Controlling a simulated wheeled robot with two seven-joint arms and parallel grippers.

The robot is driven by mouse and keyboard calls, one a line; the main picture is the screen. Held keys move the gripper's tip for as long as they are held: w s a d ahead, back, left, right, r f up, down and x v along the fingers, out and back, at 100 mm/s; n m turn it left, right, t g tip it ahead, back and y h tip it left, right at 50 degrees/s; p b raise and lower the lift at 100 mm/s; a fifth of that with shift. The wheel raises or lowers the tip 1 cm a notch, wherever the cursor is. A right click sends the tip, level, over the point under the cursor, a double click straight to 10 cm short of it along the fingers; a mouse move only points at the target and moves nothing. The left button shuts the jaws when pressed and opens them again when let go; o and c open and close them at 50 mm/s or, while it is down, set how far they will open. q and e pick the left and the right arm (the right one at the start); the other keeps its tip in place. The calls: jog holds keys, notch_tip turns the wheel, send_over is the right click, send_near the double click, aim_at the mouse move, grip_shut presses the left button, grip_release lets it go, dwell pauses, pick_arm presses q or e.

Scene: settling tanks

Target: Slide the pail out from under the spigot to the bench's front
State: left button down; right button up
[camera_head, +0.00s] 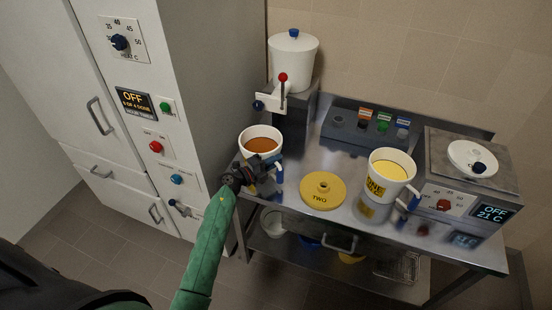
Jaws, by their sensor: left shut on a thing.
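A white pail (247,133) with orange-brown liquid stands upright on the left end of the steel bench (300,222). It is below and in front of the spigot (270,101), which sticks out from a white tank (294,58) with a blue-knobbed lid. A lever with a red ball rises at the spigot. My left gripper (262,176) is at the pail's front right side, shut on its blue handle (278,172). The fingertips partly hide the handle and the pail's lower wall. My right gripper does not show.
A yellow lid marked TWO (322,188) lies right of the pail. A second white pail (386,177) with yellow liquid stands farther right, beside a heater box (462,190). A dark rack (366,128) is behind. A tall grey cabinet (215,100) closes the left side.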

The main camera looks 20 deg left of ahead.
pick_arm(q)
jog(key=shift+s+p, duration=0.35)
jog(key=shift+s, duration=0.7)
jog(key=shift+f, duration=0.1)
jog(key=c, duration=1.4)
grip_release()
jog(key=shift+o, duration=0.2)
